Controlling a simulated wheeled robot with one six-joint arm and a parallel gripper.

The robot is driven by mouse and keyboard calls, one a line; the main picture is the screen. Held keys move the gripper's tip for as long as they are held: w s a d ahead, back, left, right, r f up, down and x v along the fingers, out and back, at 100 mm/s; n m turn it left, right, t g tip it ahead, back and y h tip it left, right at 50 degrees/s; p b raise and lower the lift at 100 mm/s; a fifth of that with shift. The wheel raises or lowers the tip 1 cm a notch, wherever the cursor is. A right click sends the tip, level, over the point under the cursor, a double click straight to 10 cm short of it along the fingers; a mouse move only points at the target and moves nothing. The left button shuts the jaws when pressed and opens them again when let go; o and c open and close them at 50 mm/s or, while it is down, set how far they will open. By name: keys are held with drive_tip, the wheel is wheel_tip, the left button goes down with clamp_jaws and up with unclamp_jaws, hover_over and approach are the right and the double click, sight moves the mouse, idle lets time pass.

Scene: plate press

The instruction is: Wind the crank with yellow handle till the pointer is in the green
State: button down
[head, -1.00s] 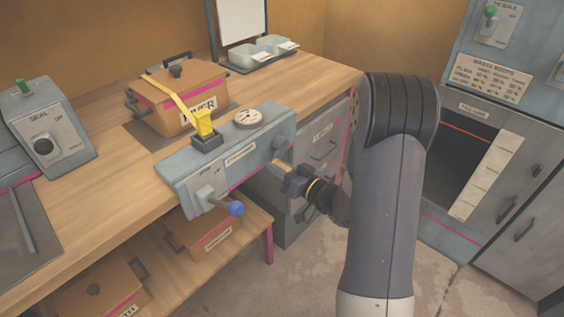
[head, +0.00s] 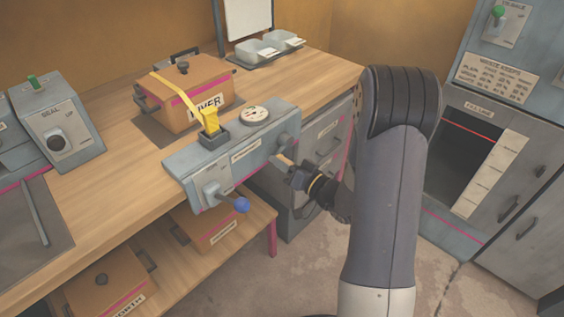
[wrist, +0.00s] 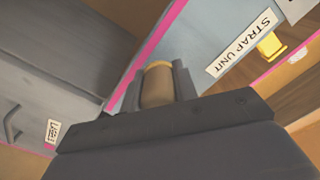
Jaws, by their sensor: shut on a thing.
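The strap unit (head: 245,150) is a blue-grey box on the front edge of the bench; its label also shows in the wrist view (wrist: 241,42). A round dial (head: 256,114) sits on its top; its pointer is too small to read. My gripper (head: 291,174) is at the unit's right end, below a grey hub (head: 288,144). In the wrist view my fingers are shut around the crank's handle (wrist: 157,87), a tan cylinder with a yellowish end. In the head view my gripper mostly hides this handle.
A yellow strap (head: 183,98) runs from the unit over a brown lidded box (head: 192,90). Other boxes (head: 212,225) stand on the shelf below. A grey drawer cabinet (head: 325,150) is close beside my gripper. Open floor lies in front.

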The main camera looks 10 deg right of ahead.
drive_tip(key=c, duration=1.1)
unclamp_jaws()
drive_tip(key=shift+r, duration=0.1)
drive_tip(key=v, duration=1.1)
drive_tip(key=shift+w+a, duration=0.1)
drive_tip(key=shift+w, duration=0.05)
drive_tip(key=x, duration=1)
drive_tip(key=shift+w+a, duration=0.2)
drive_tip(key=shift+w, duration=0.05)
